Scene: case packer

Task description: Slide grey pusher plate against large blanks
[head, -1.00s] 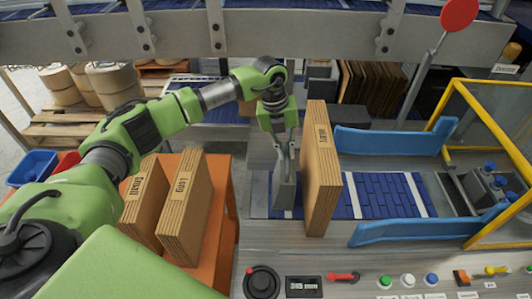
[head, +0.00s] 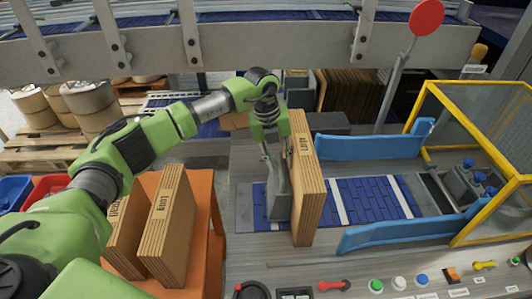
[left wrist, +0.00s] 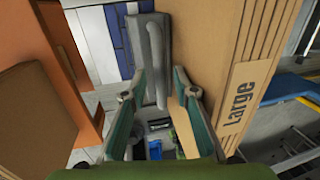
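The grey pusher plate (head: 278,202) stands upright on the blue slatted bed, and its handle shows in the left wrist view (left wrist: 157,60). Just right of it, the large blanks (head: 303,205) stand upright as a thick brown stack; their "Large" label shows in the left wrist view (left wrist: 238,103). Plate and stack look very close; I cannot tell whether they touch. My left gripper (head: 276,155) points down at the plate's handle. In the left wrist view its fingers (left wrist: 158,78) are apart, one on each side of the handle, with gaps visible. My right gripper is not in view.
Two more labelled stacks stand on an orange table (head: 203,220) at left. Blue guide rails (head: 370,146) flank the bed to the right, where it is clear. A yellow-framed guard (head: 470,150) stands at far right. Buttons (head: 398,282) line the front edge.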

